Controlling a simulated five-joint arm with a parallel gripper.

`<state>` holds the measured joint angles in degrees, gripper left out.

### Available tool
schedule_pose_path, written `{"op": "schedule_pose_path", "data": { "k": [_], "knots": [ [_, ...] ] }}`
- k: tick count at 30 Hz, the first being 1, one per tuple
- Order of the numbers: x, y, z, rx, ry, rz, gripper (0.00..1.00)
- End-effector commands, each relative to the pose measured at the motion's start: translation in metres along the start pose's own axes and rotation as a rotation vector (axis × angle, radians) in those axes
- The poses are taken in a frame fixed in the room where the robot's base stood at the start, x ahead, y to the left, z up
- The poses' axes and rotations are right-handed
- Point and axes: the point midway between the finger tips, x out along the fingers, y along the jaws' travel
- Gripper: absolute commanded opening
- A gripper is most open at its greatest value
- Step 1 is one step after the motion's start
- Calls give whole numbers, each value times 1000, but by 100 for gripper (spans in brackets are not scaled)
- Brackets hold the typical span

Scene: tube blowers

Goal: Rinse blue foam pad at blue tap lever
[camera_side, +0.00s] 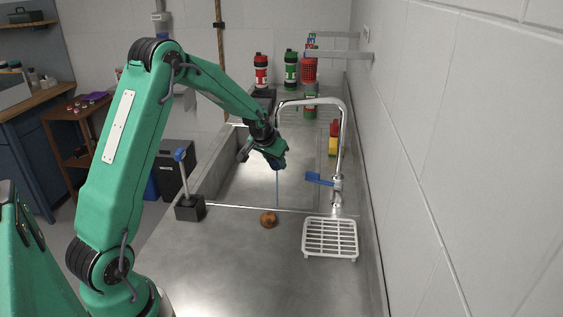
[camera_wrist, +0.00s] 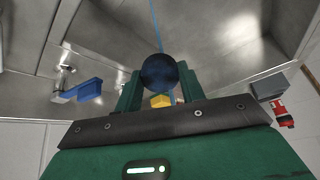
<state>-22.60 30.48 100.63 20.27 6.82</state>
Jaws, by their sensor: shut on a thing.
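My gripper (camera_side: 277,162) is over the sink basin, below the tap's curved spout (camera_side: 308,101). It is shut on the dark blue foam pad (camera_wrist: 160,71), which looks round between the two green fingers in the wrist view. In the side view only a small dark blue part of the pad (camera_side: 279,166) shows at the fingertips. A thin blue stream (camera_side: 277,190) runs straight down below the pad to the basin; it also shows in the wrist view (camera_wrist: 156,25). The blue tap lever (camera_side: 319,179) sticks out leftward from the tap's base, apart from my gripper.
A white rack (camera_side: 330,238) and a brown round thing (camera_side: 268,219) sit on the near counter (camera_side: 235,260). A black block with a blue-topped post (camera_side: 190,207) stands at left. Red and yellow things (camera_side: 334,140) lie beyond the tap. Bottles (camera_side: 291,70) stand at the back.

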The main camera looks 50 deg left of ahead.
Motion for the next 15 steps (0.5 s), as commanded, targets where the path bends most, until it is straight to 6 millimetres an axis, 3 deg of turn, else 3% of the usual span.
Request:
{"op": "schedule_pose_path", "data": {
  "k": [15],
  "knots": [
    [0, -9, 1, 0, -1, -7, 18]
  ]
}}
